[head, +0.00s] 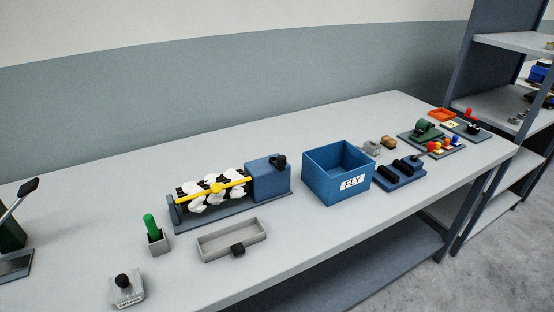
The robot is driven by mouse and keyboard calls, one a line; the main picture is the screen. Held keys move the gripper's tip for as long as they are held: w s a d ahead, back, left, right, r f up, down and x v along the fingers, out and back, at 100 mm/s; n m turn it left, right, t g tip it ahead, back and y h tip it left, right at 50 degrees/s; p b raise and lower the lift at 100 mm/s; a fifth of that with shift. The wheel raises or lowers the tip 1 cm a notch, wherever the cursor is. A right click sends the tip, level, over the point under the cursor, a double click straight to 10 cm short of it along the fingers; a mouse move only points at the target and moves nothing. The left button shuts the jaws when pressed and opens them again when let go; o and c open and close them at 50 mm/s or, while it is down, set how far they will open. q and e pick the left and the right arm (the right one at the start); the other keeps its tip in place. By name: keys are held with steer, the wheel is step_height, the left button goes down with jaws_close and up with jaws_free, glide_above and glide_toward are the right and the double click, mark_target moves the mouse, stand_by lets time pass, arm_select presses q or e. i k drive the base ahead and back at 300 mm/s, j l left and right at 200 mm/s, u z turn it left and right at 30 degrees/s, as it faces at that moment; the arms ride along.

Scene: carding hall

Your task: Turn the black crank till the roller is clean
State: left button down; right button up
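The roller (184,196) is dark and lies lengthwise on a blue-grey base at the middle left of the table. Several clumps of white fluff (201,208) cover much of it. A yellow bar (235,183) with a round yellow middle lies across it. A blue housing (268,182) stands at its right end. A small black part on top of the housing's right side looks like the black crank (280,161); its handle is too small to make out clearly. Neither of my grippers is in view.
A blue bin marked FLY (325,185) stands right of the housing. In front are a shallow grey tray (248,236), a green-handled tool (150,227) in a grey holder, and a black-knobbed block (127,290). Several small devices crowd the right end. The table's back left is clear.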

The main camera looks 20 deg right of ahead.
mark_target(279, 162)
steer(key=i+l+u, duration=0.1)
steer(key=l+u, duration=0.3)
steer(key=l, duration=0.2)
steer(key=l+u, duration=0.45)
steer(key=i+l, duration=0.05)
steer(key=l, duration=0.1)
